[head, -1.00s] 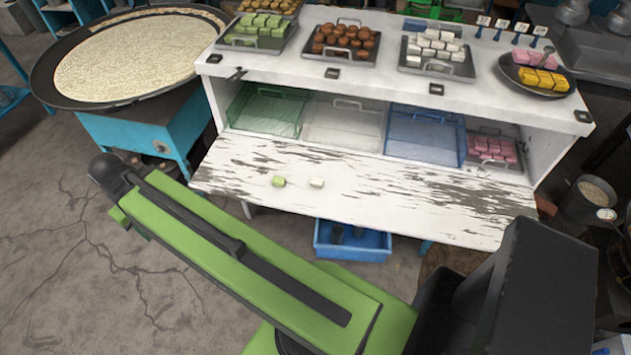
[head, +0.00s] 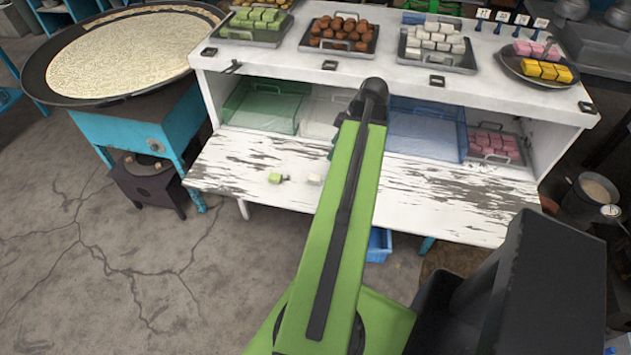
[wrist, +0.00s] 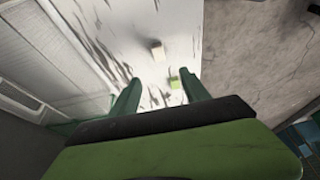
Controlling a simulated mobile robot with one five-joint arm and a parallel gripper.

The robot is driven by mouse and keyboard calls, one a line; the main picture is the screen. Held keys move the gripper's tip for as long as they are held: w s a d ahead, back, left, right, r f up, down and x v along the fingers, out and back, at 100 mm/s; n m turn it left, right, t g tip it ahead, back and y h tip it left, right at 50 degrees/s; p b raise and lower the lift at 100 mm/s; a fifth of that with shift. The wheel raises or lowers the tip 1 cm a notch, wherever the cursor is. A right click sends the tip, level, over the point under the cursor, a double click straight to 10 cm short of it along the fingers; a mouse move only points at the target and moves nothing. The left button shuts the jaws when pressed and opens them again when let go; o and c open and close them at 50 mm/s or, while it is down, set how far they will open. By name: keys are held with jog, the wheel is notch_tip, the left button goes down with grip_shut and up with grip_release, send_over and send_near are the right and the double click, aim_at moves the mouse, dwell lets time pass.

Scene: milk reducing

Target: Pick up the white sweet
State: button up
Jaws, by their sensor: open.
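The white sweet (head: 314,179) lies on the worn white lower shelf, just left of my green arm in the head view. In the wrist view the white sweet (wrist: 157,50) is ahead of and above my fingertips, well apart from them. A green sweet (head: 276,178) lies to its left on the same shelf. The green sweet (wrist: 174,82) is nearer in the wrist view, beyond the gap between the fingers. My gripper (wrist: 163,88) is open and empty, with its two green fingers spread. In the head view my gripper is mostly hidden behind my arm.
Behind the sweets, under the upper shelf, stand a green tray (head: 238,104), a clear tray (head: 318,118), a blue tray (head: 425,135) and a tray of pink sweets (head: 492,145). Trays of sweets line the top. The lower shelf (head: 440,205) is bare to the right.

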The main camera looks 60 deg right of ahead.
jog(key=s, duration=0.1)
jog(key=b, duration=1.1)
send_over(317, 177)
jog(key=s, duration=0.3)
jog(key=f, duration=0.7)
jog(key=d+f, duration=0.1)
jog(key=f, duration=0.3)
jog(key=shift+w+f, duration=0.1)
jog(key=shift+w+a+f+b, duration=0.1)
jog(key=shift+w+f+b, duration=0.1)
jog(key=shift+b, duration=0.1)
jog(key=shift+r, duration=0.1)
jog(key=b+x, duration=0.4)
jog(key=x, duration=0.1)
jog(key=shift+a+b, duration=0.1)
jog(key=shift+b, duration=0.25)
jog(key=shift+c, duration=0.2)
grip_shut()
